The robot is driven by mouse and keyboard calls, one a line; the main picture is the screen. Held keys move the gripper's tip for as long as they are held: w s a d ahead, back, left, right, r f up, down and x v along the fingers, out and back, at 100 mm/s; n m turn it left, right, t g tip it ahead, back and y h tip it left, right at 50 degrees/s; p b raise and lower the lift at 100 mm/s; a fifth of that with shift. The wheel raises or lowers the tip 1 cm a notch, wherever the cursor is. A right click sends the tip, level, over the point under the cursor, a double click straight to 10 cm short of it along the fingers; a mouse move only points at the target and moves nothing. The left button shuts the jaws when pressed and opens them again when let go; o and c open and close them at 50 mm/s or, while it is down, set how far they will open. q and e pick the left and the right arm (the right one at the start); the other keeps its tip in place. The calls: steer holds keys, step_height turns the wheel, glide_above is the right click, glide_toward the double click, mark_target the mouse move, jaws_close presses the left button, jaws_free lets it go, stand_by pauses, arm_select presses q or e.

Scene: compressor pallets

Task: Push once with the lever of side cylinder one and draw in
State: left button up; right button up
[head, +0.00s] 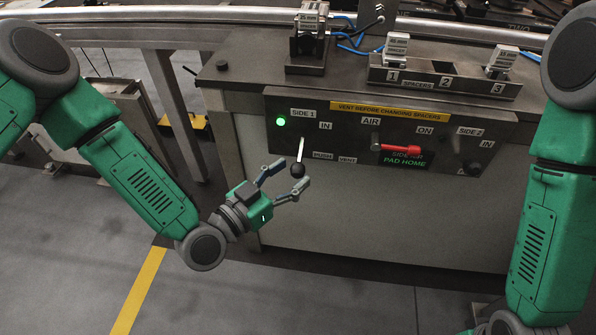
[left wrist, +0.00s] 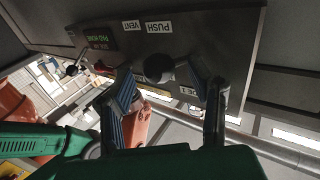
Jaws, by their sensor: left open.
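The side 1 lever (head: 302,148) is a pale rod with a black ball knob (head: 298,170), on the front panel under the "SIDE 1" label. It hangs down from the panel, with the knob near the "PUSH" label. My left gripper (head: 293,172) is open, with its fingers on either side of the knob. In the left wrist view the knob (left wrist: 158,68) shows between the two spread fingers (left wrist: 165,88), apart from both pads; its rod is hidden there. My right arm shows at the right, but its gripper is out of the picture.
The panel (head: 350,185) also carries a lit green lamp (head: 281,121), a red air handle (head: 400,149), a "PAD HOME" display (head: 405,162) and a side 2 knob (head: 473,168). A spacer rack (head: 445,82) stands on top. The floor in front is clear.

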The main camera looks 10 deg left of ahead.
arm_select(q)
steer(key=shift+x, duration=1.25)
jaws_close()
steer(key=shift+s, duration=0.1)
